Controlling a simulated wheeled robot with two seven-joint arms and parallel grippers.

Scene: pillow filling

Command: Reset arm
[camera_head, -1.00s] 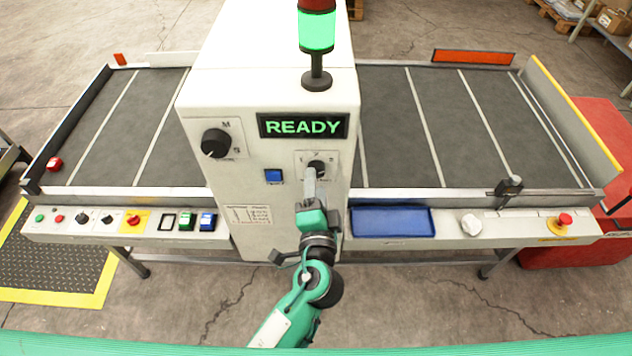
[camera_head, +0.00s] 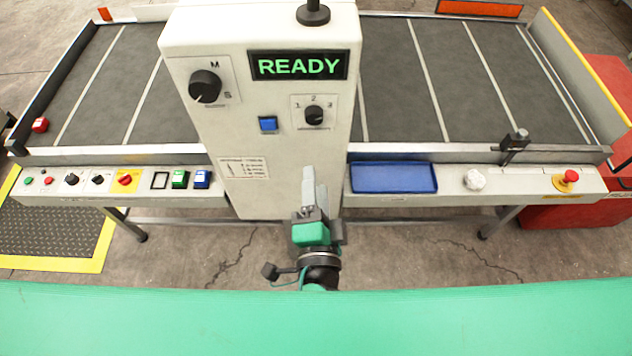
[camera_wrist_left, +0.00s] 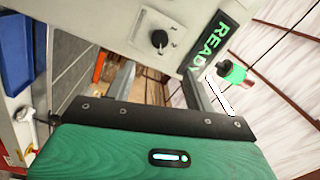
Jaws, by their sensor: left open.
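My left gripper (camera_head: 314,188) is in front of the white machine cabinet (camera_head: 262,192), low and clear of its dial. In the left wrist view its two fingers (camera_wrist_left: 165,90) stand wide apart with nothing between them. The small dial (camera_head: 314,115) marked 1, 2, 3 sits on the cabinet front and also shows in the left wrist view (camera_wrist_left: 159,39). The green READY display (camera_head: 299,66) is lit above it. My right gripper is in neither view.
A blue tray (camera_head: 393,178) lies right of my gripper. A white knob (camera_head: 475,180) and a red button (camera_head: 571,175) sit further right. Several switches line the left front panel. A larger black dial (camera_head: 205,86) and a blue button (camera_head: 267,124) are on the cabinet.

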